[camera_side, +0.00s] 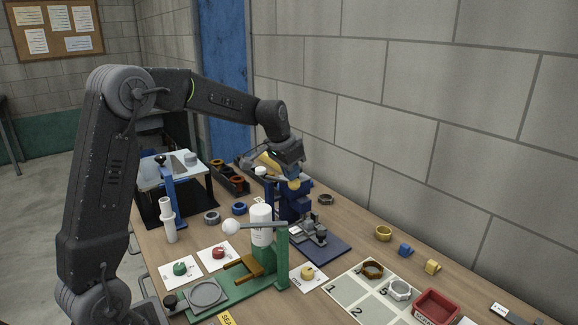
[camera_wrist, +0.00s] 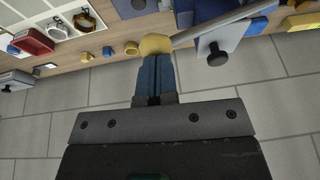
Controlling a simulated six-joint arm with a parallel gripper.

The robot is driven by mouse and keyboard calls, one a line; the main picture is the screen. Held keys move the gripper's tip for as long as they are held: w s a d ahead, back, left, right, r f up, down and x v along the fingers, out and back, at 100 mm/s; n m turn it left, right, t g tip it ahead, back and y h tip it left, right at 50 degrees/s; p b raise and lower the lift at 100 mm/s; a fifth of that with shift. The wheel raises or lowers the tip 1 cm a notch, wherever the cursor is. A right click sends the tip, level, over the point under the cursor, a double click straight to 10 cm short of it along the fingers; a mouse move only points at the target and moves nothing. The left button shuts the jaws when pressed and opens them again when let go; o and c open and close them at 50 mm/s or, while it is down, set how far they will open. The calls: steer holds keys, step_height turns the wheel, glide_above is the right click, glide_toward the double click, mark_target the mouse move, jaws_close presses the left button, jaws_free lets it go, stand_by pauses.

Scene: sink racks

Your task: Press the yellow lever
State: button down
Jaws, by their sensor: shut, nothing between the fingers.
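The yellow lever ends in a rounded yellow knob (camera_wrist: 155,45) on a grey rod in the wrist view. The rod runs from the knob up to the right. In the side view the yellow knob (camera_side: 293,184) shows just below my gripper (camera_side: 290,174), by a dark blue press stand. My gripper's blue fingers (camera_wrist: 155,74) are shut with nothing between them. Their tips lie right at the knob in the wrist view; I cannot tell whether they touch it. The arm's end hides part of the lever and stand in the side view.
A green press (camera_side: 281,258) with a white-knobbed lever (camera_side: 230,227) stands in front. A red bin (camera_side: 437,307) and a numbered tray (camera_side: 337,290) lie at the right. The block wall (camera_side: 400,110) rises behind the table. Several small rings and blocks are scattered about.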

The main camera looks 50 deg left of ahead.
step_height(320, 180, down, 8)
steer(key=d+y, duration=0.2)
steer(key=y, duration=0.1)
steer(key=shift+m, duration=0.3)
steer(key=shift+s, duration=0.1)
stand_by(0.3)
steer(key=shift+d, duration=0.1)
steer(key=w+d+v, duration=0.1)
steer(key=d+v, duration=0.1)
steer(key=v, duration=1.2)
steer(key=shift+d+f, duration=0.15)
steer(key=shift+d, duration=0.1)
steer(key=s+d+t+h, duration=0.1)
steer(key=s+d, duration=0.3)
steer(key=s, duration=0.8)
steer(key=s+d+h, duration=0.2)
steer(key=s+d, duration=0.2)
steer(key=s, duration=0.7)
steer(key=shift+s+d+f+t, duration=0.25)
steer(key=shift+s+d+t, duration=0.1)
steer(key=shift+d+t, duration=0.05)
